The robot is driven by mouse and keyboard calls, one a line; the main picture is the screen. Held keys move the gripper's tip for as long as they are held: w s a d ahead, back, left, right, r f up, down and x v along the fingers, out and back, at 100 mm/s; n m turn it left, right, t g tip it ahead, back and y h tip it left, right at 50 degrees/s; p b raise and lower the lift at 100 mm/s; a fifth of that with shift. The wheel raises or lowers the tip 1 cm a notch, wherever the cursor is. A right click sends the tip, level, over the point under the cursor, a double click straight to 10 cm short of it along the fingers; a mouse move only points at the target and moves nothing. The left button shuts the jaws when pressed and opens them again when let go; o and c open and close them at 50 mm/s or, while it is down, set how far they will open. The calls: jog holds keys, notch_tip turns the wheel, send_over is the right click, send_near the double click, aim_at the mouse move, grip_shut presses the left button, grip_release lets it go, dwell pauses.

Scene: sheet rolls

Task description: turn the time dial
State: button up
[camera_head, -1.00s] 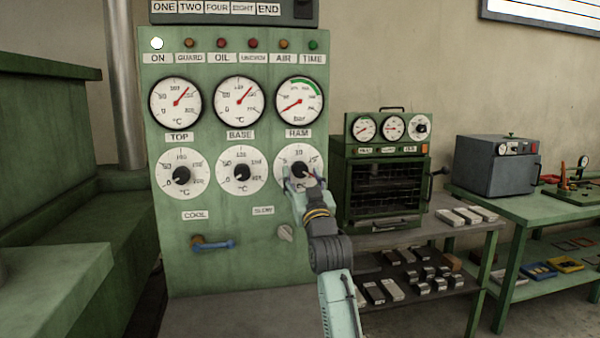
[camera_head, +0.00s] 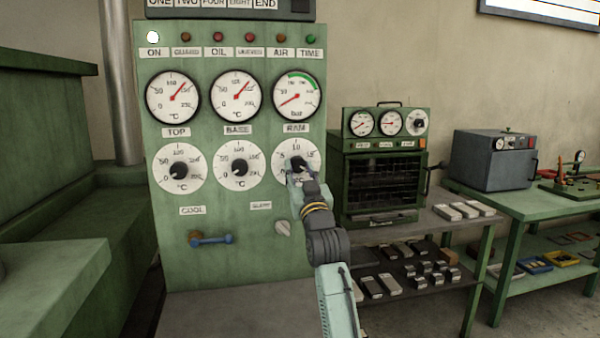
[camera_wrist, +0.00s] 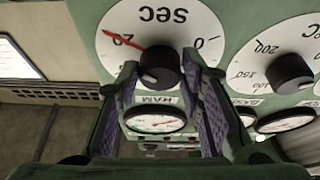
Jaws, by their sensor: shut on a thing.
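The time dial (camera_head: 281,158) is the right-hand white dial in the lower row of the green panel, below the RAM gauge. In the wrist view the dial (camera_wrist: 180,18) appears upside down, marked "SEC". Its black knob (camera_wrist: 158,73) sits at the centre. A red pointer (camera_wrist: 124,39) lies close to the 20 mark. My gripper (camera_head: 299,170) is at the dial's face, covering part of it. In the wrist view the two fingers of my gripper (camera_wrist: 163,75) stand on either side of the knob, shut on it.
The base dial (camera_head: 239,167) and top dial (camera_head: 180,169) sit left of it. The RAM gauge (camera_head: 297,96) is above. A blue handle (camera_head: 212,240) and a small pale knob (camera_head: 283,228) are lower on the panel. A green oven (camera_head: 381,185) stands on a bench at right.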

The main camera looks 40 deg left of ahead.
jog(key=shift+n+b, duration=0.3)
jog(key=shift+c, duration=0.4)
jog(key=n+b, duration=0.1)
jog(key=n+g+y+b, duration=0.1)
jog(key=n, duration=0.1)
jog(key=shift+w+d+f+n, duration=0.15)
jog(key=shift+w+d+n, duration=0.05)
jog(key=shift+n, duration=0.1)
jog(key=n+g+b, duration=0.1)
jog(key=n, duration=0.1)
jog(key=n+g+b, duration=0.1)
jog(key=shift+w+r+n+y, duration=0.1)
jog(key=shift+r+n+y, duration=0.1)
jog(key=shift+n+y, duration=0.15)
jog(key=n+g, duration=0.1)
jog(key=n, duration=0.1)
jog(key=n+g, duration=0.1)
jog(key=n, duration=0.1)
jog(key=shift+d+r+n, duration=0.1)
jog(key=shift+r+n, duration=0.1)
jog(key=shift+n, duration=0.05)
jog(key=shift+w+r+n+g+p, duration=0.1)
jog(key=shift+n+g+p, duration=0.5)
jog(key=shift+n+g, duration=0.8)
jog(key=shift+n+t, duration=0.3)
jog(key=shift+n, duration=0.2)
jog(key=o, duration=1.2)
jog(key=shift+c, duration=0.2)
